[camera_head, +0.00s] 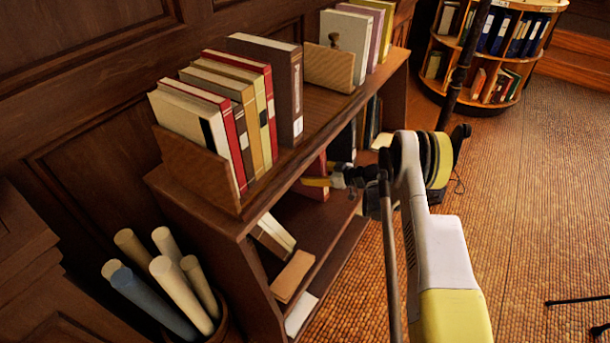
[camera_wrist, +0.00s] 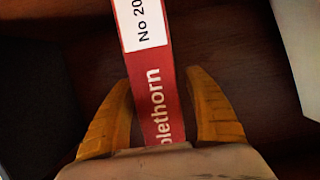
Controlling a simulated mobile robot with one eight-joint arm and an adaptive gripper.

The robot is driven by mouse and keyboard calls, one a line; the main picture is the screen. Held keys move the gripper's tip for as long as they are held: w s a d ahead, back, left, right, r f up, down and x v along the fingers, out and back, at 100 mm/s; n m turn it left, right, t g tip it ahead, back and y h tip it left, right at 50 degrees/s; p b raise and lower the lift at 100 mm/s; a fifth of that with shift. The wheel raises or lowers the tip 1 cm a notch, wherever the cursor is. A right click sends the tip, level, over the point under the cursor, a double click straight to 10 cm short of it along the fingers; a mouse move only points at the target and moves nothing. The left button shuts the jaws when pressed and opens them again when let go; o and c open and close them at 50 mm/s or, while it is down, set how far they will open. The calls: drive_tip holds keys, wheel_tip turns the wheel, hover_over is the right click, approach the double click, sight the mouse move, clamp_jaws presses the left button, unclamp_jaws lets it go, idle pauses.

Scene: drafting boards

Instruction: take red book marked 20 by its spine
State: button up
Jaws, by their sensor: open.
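The red book (camera_wrist: 158,88) shows its spine in the wrist view, with a white label reading "No 20" and the letters "plethorn" below it. In the head view a red book (camera_head: 318,165) stands on the shelf under the top board, partly hidden by my gripper (camera_head: 310,182). In the wrist view my gripper (camera_wrist: 159,78) is open, with one yellow finger on each side of the spine. Dark gaps show between the fingers and the book. The lower end of the spine is hidden behind the gripper's body.
The wooden bookcase (camera_head: 222,221) holds several books on top between wooden bookends. Other books lie on its lower shelves. A pale book (camera_wrist: 300,45) stands right of the red one in the wrist view. Rolled papers (camera_head: 165,290) stand at the lower left. Carpet (camera_head: 540,190) lies open to the right.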

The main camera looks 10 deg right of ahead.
clamp_jaws()
drive_tip(key=shift+r, duration=0.15)
drive_tip(key=shift+w+r, duration=0.1)
